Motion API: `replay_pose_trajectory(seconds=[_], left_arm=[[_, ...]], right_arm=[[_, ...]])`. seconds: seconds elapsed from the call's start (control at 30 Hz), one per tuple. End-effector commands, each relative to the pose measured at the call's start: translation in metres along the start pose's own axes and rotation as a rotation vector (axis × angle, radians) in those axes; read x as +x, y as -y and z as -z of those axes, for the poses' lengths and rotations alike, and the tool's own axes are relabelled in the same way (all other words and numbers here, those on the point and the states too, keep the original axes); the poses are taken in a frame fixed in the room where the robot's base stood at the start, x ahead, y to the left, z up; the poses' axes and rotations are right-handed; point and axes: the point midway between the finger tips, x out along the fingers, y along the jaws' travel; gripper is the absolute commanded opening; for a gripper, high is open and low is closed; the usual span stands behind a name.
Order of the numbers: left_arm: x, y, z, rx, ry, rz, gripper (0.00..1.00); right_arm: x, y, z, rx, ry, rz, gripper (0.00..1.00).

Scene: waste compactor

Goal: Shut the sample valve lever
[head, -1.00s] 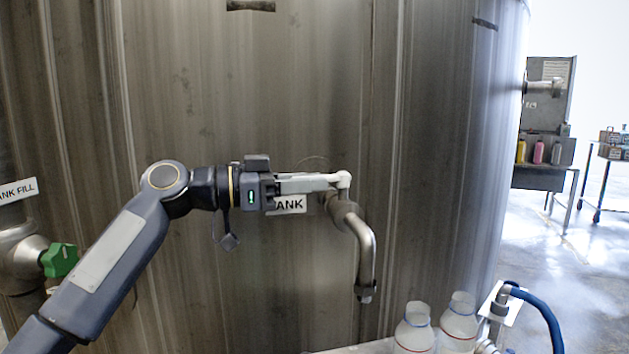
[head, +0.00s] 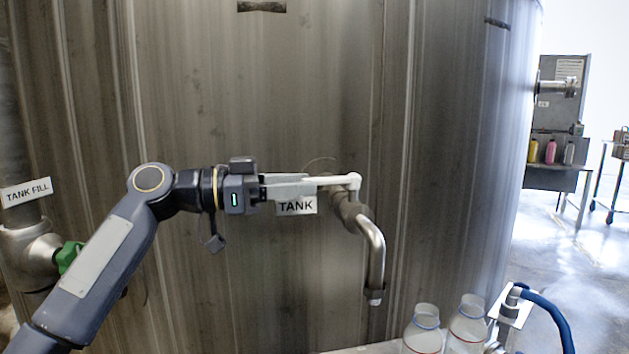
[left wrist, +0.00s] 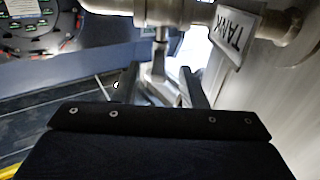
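The sample valve (head: 348,212) sits on a metal outlet pipe (head: 376,250) that comes out of the big tank and bends down. Its pale lever (head: 338,181) lies level on top of the valve and points left, roughly across the pipe. My left gripper (head: 312,185) is left of the valve, with its fingers near the lever's free end. In the left wrist view, the fingers of my left gripper (left wrist: 165,75) stand apart, and the lever (left wrist: 158,72) shows between them with gaps at the sides. My right gripper is in neither view.
A TANK sign (head: 296,206) is on the tank wall (head: 240,100) just below my left fingers. Bottles (head: 424,330) and a blue hose (head: 552,318) are at lower right.

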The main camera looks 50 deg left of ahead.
Motion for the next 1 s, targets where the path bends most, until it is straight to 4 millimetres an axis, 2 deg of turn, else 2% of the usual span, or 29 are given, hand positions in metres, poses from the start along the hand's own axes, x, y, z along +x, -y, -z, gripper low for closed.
replay_pose_trajectory(seconds=[0.1,0.3,1.0], left_arm=[[-0.021,0.001,0.002,0.0,-0.002,0.003,0.38],[-0.039,0.0,0.001,0.0,0.001,0.0,0.38],[-0.04,0.0,0.0,0.001,0.001,-0.001,0.38]], right_arm=[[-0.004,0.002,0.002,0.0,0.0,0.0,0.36],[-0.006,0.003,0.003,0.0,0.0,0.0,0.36],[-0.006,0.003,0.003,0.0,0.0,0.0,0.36]])
